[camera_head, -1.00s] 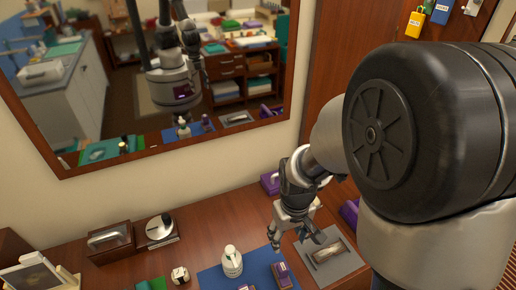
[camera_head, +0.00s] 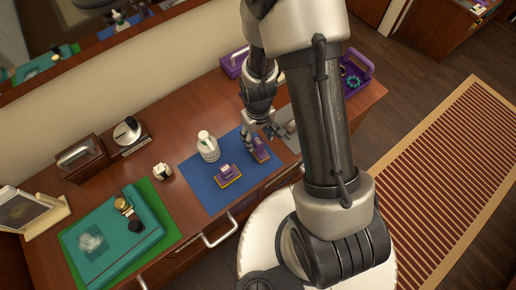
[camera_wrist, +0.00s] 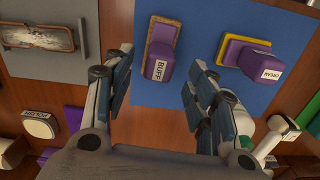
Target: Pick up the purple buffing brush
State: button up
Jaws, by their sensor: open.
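The purple buffing brush, with a white "BUFF" label, stands on the blue mat. It shows in the wrist view (camera_wrist: 162,45) and partly in the head view (camera_head: 261,152). My gripper (camera_head: 264,132) is open and empty, above the mat's right part at the brush. In the wrist view its fingers (camera_wrist: 159,66) spread on either side of the brush's lower end, apart from it. The brush's far end lies beyond the fingertips.
A purple brush with a yellow base, labelled "CREAM" (camera_head: 229,175), stands close by on the blue mat (camera_head: 203,187). A white bottle (camera_head: 208,146) stands behind it. A green mat (camera_head: 165,210) holds a teal case (camera_head: 115,245).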

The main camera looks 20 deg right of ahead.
aim_at(258, 141)
notch_tip(258, 141, down, 5)
jog(key=shift+f+b, duration=0.2)
jog(key=shift+b, duration=0.7)
jog(key=shift+c, duration=0.4)
jog(key=c, duration=1.1)
jog(key=shift+r, duration=0.15)
jog(key=shift+c, duration=0.2)
notch_tip(258, 141, up, 20)
jog(key=p, duration=0.5)
